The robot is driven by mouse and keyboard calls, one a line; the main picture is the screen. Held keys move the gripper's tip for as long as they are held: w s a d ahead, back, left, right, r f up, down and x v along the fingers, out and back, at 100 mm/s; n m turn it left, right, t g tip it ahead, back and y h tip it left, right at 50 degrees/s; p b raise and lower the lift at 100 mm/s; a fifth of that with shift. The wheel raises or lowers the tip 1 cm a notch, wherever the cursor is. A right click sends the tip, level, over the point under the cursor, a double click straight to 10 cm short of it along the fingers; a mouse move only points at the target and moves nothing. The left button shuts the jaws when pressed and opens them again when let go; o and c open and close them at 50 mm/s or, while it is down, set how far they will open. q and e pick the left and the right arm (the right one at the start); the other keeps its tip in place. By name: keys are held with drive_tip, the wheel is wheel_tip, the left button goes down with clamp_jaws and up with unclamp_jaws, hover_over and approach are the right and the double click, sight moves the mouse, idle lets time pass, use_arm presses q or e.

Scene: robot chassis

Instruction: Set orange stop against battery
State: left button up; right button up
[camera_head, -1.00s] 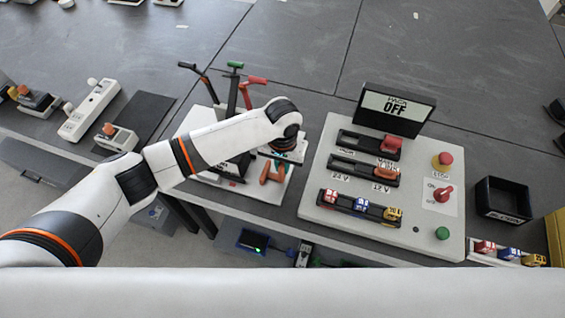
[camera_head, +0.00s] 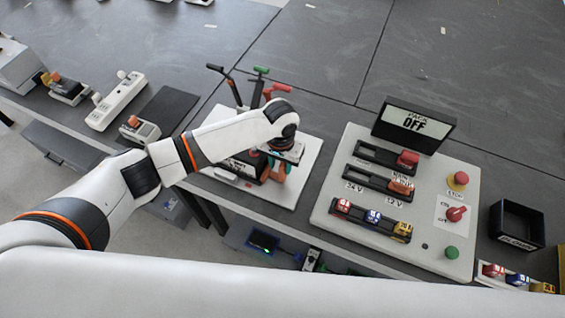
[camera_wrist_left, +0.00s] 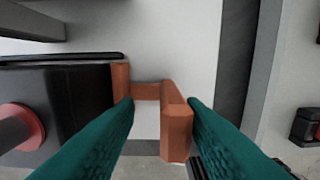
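The orange stop (camera_wrist_left: 176,128) stands upright in the left wrist view, with a plate, a crossbar and a thicker block. The black battery (camera_wrist_left: 75,85) with a red terminal (camera_wrist_left: 20,127) is left of it; the stop's plate appears right beside the battery's end, but I cannot tell if they touch. My left gripper (camera_wrist_left: 160,102) has its teal fingers apart, one on each side of the stop. The right finger is close against the block, and a gap shows left of the block. In the head view my left gripper (camera_head: 277,166) hides much of the stop. My right gripper is not in view.
A white panel (camera_head: 335,205) with switches, buttons and a "PACK OFF" display (camera_head: 412,124) stands to the right. A black bin (camera_head: 516,224) is beyond it. Tools with red, green and black handles (camera_head: 262,88) stand behind the battery. The far grey table is mostly clear.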

use_arm(q)
drive_tip(key=shift+d, duration=0.1)
drive_tip(key=shift+d+r, duration=0.1)
drive_tip(key=shift+r, duration=0.15)
wheel_tip(320, 180, up, 12)
drive_tip(key=b, duration=0.1)
drive_tip(key=shift+f, duration=0.2)
drive_tip(key=shift+s+f, duration=0.1)
idle(0.3)
